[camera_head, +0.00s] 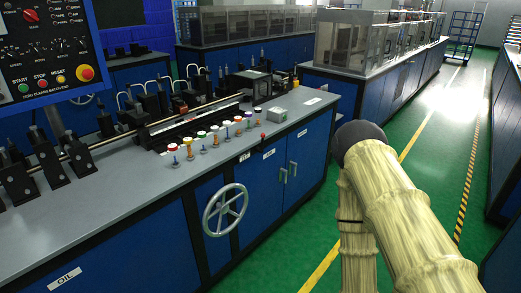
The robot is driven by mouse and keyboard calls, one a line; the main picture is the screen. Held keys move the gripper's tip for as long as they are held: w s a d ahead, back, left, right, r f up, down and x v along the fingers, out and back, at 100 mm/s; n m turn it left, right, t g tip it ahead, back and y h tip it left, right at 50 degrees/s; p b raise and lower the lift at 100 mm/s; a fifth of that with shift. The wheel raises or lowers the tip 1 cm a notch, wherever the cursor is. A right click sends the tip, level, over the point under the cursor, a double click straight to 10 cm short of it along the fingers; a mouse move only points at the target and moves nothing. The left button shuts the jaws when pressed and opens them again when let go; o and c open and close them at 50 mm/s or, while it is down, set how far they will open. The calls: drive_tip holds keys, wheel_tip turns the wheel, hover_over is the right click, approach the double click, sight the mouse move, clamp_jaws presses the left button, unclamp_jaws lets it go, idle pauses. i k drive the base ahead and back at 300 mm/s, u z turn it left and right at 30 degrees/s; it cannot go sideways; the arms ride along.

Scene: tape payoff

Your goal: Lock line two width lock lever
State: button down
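The bench machine (195,125) runs along the blue workbench at the left and middle. A row of small coloured knobs on posts (214,134) stands along its front edge, in red, purple, green, yellow and other colours. A small red-tipped piece (263,137) sits at the bench edge to their right. My arm, in a pale sleeve, shows at the lower right, clear of the bench. My gripper is not in view.
A control panel (45,50) with buttons and a red emergency knob stands at the upper left. A grey handwheel (225,210) sticks out from the bench front. Glass-covered benches (375,45) stand behind. Green floor with yellow lines is open at the right.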

sight(262, 143)
drive_tip(key=u, duration=0.8)
drive_tip(key=i, duration=0.75)
drive_tip(key=z, duration=0.55)
